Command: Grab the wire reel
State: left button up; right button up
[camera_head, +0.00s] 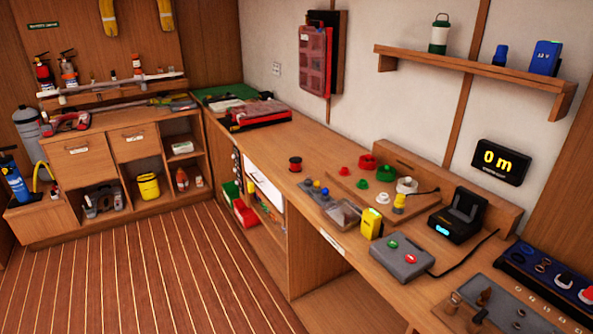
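A small upright spool (295,164) with dark flanges and a red middle, which looks like the wire reel, stands on the long wooden workbench (318,148), near its front edge. It stands alone, with bare wood around it. Rings of red (367,163), green (385,174) and white (407,186) sit farther right on the bench and could be coiled lines; they are too small to tell. Neither of my grippers is in view.
A grey box with green and red buttons (402,257), a yellow device (373,225) and a black device with a blue display (457,218) crowd the bench's right part. The striped floor (150,275) in front is clear.

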aim_at(295, 161)
jog(key=i+j+z, duration=0.1)
jog(key=i+j, duration=0.2)
jog(key=i+j+z, duration=0.1)
jog(key=i+j, duration=0.2)
jog(key=i+j+z, duration=0.1)
jog(key=i+j, duration=0.15)
jog(key=j, duration=0.25)
jog(key=i+j+z, duration=0.1)
jog(key=i+j, duration=0.15)
jog(key=j, duration=0.15)
